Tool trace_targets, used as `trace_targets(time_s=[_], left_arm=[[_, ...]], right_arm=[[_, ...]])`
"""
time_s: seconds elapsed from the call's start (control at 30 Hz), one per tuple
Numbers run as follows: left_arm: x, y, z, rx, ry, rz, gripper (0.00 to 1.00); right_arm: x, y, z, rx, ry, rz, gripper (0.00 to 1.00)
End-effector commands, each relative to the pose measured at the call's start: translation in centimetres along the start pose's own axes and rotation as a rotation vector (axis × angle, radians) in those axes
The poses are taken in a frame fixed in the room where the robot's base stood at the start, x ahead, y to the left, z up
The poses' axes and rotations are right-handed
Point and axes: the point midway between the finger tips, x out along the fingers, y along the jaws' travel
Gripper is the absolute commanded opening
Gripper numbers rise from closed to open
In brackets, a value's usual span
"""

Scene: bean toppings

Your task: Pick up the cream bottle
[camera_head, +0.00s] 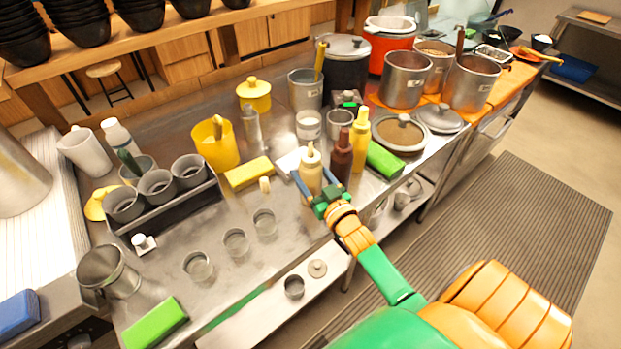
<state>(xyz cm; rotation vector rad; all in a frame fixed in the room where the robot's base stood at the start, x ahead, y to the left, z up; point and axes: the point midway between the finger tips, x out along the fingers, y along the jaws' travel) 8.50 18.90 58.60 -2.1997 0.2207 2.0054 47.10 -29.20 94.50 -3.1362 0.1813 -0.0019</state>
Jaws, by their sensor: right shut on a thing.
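The cream bottle (311,166) is a pale squeeze bottle with a pointed tip, standing near the front edge of the steel counter (290,230). My right gripper (311,181) has one finger on each side of it and is shut on it. The gripper hides the bottle's lower part, so I cannot tell whether its base touches the counter. My left gripper is not in view.
A brown bottle (341,157) and a yellow bottle (360,140) stand close on the right, with a green block (384,159) beyond. A yellow block (249,173) and several small metal cups (264,222) are on the left. The counter's front left is partly clear.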

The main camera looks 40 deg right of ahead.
Motion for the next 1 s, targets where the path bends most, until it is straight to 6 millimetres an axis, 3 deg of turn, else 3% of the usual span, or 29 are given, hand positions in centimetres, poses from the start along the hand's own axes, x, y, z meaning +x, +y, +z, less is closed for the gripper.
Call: trace_targets(time_s=[0.2, 0.37, 0.57, 0.8, 1.0], left_arm=[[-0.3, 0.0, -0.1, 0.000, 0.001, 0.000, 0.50], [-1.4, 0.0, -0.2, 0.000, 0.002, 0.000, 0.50], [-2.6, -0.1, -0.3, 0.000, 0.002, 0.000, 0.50], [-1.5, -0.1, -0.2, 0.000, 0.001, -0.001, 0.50], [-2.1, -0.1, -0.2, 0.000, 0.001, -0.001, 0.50]], right_arm=[[0.0, 0.0, -0.7, -0.001, 0.003, 0.000, 0.44], [-0.2, -0.1, -4.0, 0.000, 0.006, -0.002, 0.44], [-4.4, -2.4, -9.3, 0.003, 0.001, -0.001, 0.44], [-10.3, -5.6, -11.7, 0.004, -0.004, 0.002, 0.44], [-12.2, -6.7, -13.0, 0.002, -0.002, 0.001, 0.44]])
